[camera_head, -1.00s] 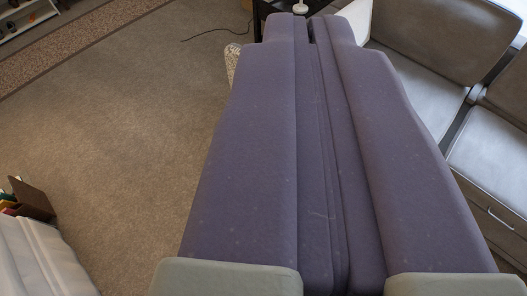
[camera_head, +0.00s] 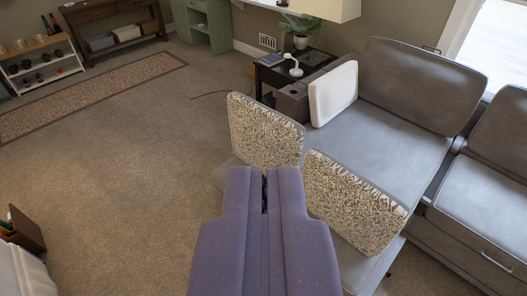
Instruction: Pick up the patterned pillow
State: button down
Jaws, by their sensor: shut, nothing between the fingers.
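Two patterned pillows, beige with a dark leafy print, stand on the grey sofa (camera_head: 395,128) in front of me. One patterned pillow (camera_head: 262,130) is upright just beyond and left of my gripper's tips. The other patterned pillow (camera_head: 352,203) leans to the right of the tips. My gripper (camera_head: 265,180), purple-grey, points away from me and is shut with nothing in it. Its fingers hide the lower part between the two pillows. I cannot tell whether it touches either one.
A plain white pillow (camera_head: 333,93) stands farther back on the sofa. Behind it is a dark side table (camera_head: 267,76) with a white lamp (camera_head: 294,65) and a plant (camera_head: 300,27). Open carpet (camera_head: 120,170) lies to the left. A shelf (camera_head: 42,62) stands at the far left.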

aim_at(365, 214)
jog(key=i+z, duration=0.2)
jog(key=i, duration=0.25)
jog(key=i+z, duration=0.15)
jog(key=i, duration=0.3)
jog(key=i+j+z, duration=0.2)
jog(key=i, duration=0.3)
jog(key=i+j+z, duration=0.2)
jog(key=i, duration=0.25)
